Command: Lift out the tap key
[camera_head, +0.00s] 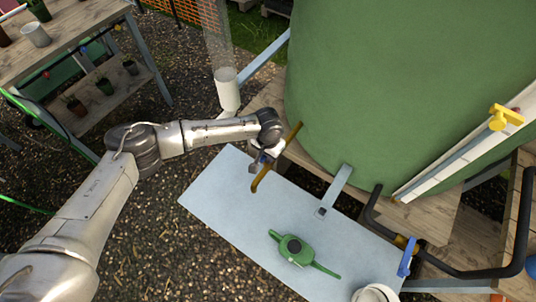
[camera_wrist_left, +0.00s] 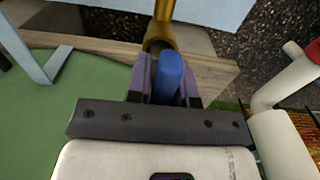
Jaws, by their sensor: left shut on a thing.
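My left gripper (camera_head: 260,161) is over the back left part of the pale blue-grey board (camera_head: 225,196), beside the green tank. It is shut on a blue piece, seen between its fingers in the left wrist view (camera_wrist_left: 168,75). A brass-coloured rod (camera_head: 260,182), apparently part of the tap key, runs past the fingers and sticks out on both sides. In the left wrist view the rod (camera_wrist_left: 163,32) meets the blue piece at the fingertips. Its exact joint with the blue piece is hidden, and I cannot tell whether the rod touches the board.
The large green tank (camera_head: 400,85) rises close behind the board. A green fitting (camera_head: 293,247) lies on the board and a white cup-like container (camera_head: 375,294) stands at its front edge. A blue-handled tap (camera_head: 406,258) and black pipe are at right. A white downpipe (camera_head: 227,90) stands behind my arm.

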